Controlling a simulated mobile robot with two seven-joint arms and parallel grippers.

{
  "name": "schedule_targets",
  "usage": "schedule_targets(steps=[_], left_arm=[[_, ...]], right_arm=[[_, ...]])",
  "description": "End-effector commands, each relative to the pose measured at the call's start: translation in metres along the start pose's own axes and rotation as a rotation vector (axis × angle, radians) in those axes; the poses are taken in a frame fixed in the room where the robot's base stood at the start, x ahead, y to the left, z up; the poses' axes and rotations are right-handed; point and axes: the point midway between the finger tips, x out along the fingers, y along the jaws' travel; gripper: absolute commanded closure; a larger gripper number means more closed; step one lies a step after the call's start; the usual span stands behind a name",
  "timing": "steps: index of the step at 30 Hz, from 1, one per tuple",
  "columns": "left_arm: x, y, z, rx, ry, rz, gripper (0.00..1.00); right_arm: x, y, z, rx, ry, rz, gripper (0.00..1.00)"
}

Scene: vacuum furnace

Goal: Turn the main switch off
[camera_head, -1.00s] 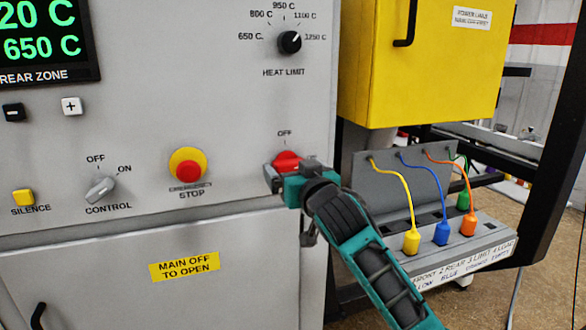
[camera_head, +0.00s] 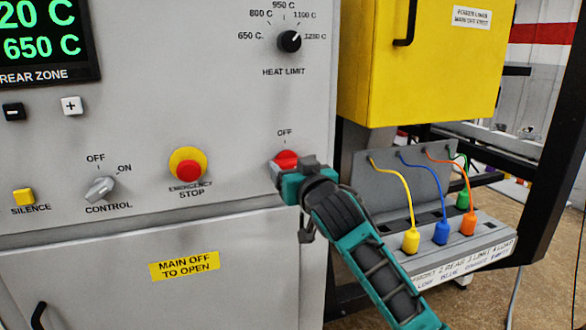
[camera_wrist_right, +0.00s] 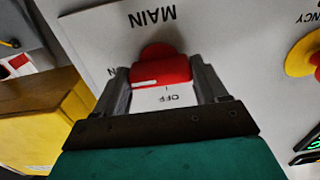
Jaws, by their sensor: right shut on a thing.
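The main switch is a red rotary knob (camera_head: 286,158) at the lower right of the grey panel, just below an OFF label (camera_head: 285,132). In the right wrist view the knob (camera_wrist_right: 160,62) sits between the two grey fingers, with MAIN (camera_wrist_right: 152,17) above it and OFF (camera_wrist_right: 178,98) below, both upside down. My right gripper (camera_head: 288,168) is shut on the knob. A pale mark (camera_wrist_right: 145,84) shows on the knob; I cannot tell which way the switch points. The fingers hide part of the knob in the head view. My left gripper is not in view.
A red-and-yellow emergency stop (camera_head: 189,165) is left of the switch, and the control knob (camera_head: 100,188) is farther left. A yellow box (camera_head: 420,70) and a plug panel (camera_head: 460,250) with coloured cables stand to the right, near my right arm.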

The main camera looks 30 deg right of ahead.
Motion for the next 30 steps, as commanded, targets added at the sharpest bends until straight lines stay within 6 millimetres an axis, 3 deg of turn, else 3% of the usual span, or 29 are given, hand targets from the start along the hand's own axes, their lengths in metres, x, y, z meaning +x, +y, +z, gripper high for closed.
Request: schedule_targets(steps=[14,30], left_arm=[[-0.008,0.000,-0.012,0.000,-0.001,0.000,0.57],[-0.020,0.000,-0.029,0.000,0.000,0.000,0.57]], right_arm=[[0.000,0.000,-0.003,-0.114,0.000,0.000,0.58],[0.000,0.001,-0.001,-0.598,0.002,0.001,0.58]])
